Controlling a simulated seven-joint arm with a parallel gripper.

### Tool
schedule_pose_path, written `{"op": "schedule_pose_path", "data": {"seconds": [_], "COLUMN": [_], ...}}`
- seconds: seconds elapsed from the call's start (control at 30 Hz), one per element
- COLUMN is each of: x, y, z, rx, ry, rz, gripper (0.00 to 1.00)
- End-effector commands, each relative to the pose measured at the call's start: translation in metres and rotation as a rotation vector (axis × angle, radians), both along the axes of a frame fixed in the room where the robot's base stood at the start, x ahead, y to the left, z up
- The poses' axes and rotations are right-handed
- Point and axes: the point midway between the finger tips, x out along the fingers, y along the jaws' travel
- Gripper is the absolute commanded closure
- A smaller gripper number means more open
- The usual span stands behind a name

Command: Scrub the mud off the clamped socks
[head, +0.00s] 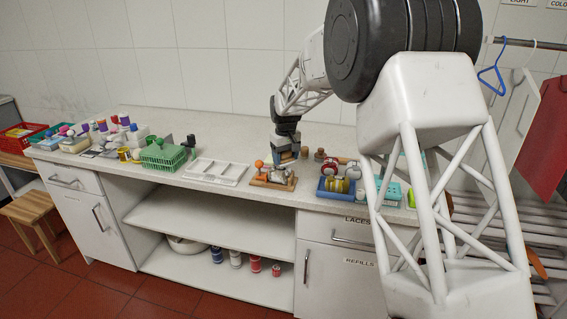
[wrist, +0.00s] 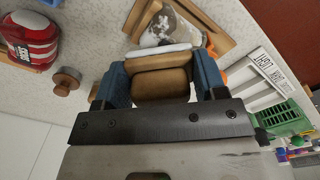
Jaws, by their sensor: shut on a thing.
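My gripper (head: 286,152) points down over a wooden clamp board (head: 258,184) near the counter's front edge. In the wrist view its two blue fingers (wrist: 163,82) are shut on a brown wooden scrub brush (wrist: 160,84) with a pale bristle edge (wrist: 158,52). Just beyond the bristles, a pale sock (wrist: 165,22) with brown mud stains lies on the wooden board. The bristles look very close to the sock; I cannot tell whether they touch. An orange knob (head: 259,164) stands at the board's left end. Only one sock shows clearly.
A white divided tray (head: 216,172) with labels lies left of the board, and a green basket (head: 163,156) further left. A blue tray (head: 334,197) with rolls stands close on the right. A small wooden knob (wrist: 66,81) and a red-and-white item (wrist: 30,38) are near the gripper.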

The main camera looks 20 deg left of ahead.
Motion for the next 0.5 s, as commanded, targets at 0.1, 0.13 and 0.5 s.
{"op": "schedule_pose_path", "data": {"seconds": [0.1, 0.13, 0.5], "x": [0.0, 0.0, 0.0], "y": [0.0, 0.0, 0.0], "z": [0.009, 0.012, 0.041], "rx": [-0.001, -0.001, -0.001], "ry": [0.001, 0.001, 0.001], "rz": [0.0, 0.0, 0.0], "gripper": [0.61, 0.61, 0.61]}}
